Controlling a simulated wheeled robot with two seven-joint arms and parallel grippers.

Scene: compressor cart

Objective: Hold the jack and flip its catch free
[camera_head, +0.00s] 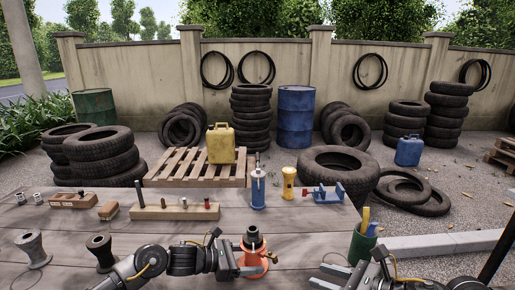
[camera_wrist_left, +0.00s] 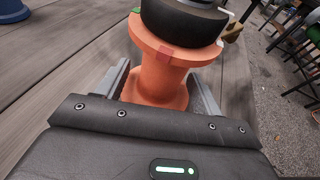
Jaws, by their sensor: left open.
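The jack (camera_head: 253,258) is orange with a black top and stands upright on the wooden table. A small brass-coloured part, perhaps its catch (camera_head: 272,257), sticks out on its right side; a brass piece also shows in the left wrist view (camera_wrist_left: 232,33). My left gripper (camera_head: 243,270) is open at the jack, with one finger on each side of its orange body (camera_wrist_left: 160,82); I cannot tell whether they touch it. My right gripper (camera_head: 331,277) is to the right of the jack, apart from it, and looks open and empty.
A blue bottle (camera_head: 258,190), yellow torch (camera_head: 289,183) and blue vise (camera_head: 328,194) line the back edge, beside a wooden block with pegs (camera_head: 175,211).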

